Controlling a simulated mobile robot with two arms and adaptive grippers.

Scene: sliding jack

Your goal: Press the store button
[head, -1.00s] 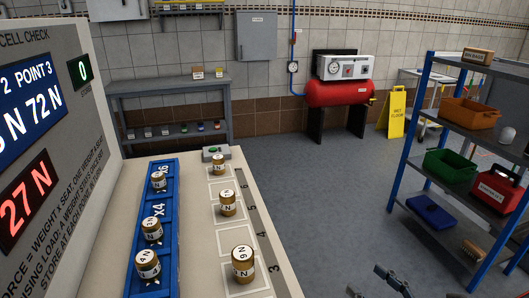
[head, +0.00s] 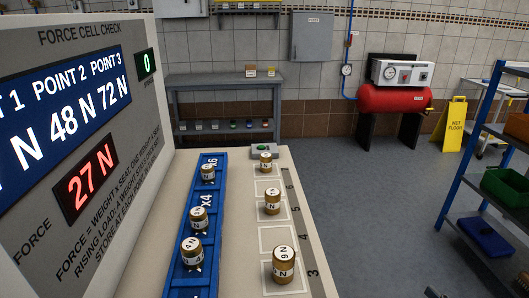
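The likely store button is a small grey box with a green top (head: 264,150) at the far end of the cream bench, just behind the farthest weight. No gripper is near it. The force cell panel (head: 75,110) stands at left; its blue display (head: 66,105) shows 48 N and 72 N for points 2 and 3. The red readout (head: 85,180) shows 27 N and the green counter (head: 146,66) shows 0. Only a small dark tip of what looks like my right gripper (head: 433,293) shows at the bottom edge. My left gripper is out of view.
A blue rail (head: 211,272) on the bench holds three brass weights (head: 199,218). Three more weights (head: 272,202) stand on marked squares to its right. A grey table (head: 225,82) is behind. Open floor (head: 365,215) lies right, with a shelf rack (head: 470,135) beyond.

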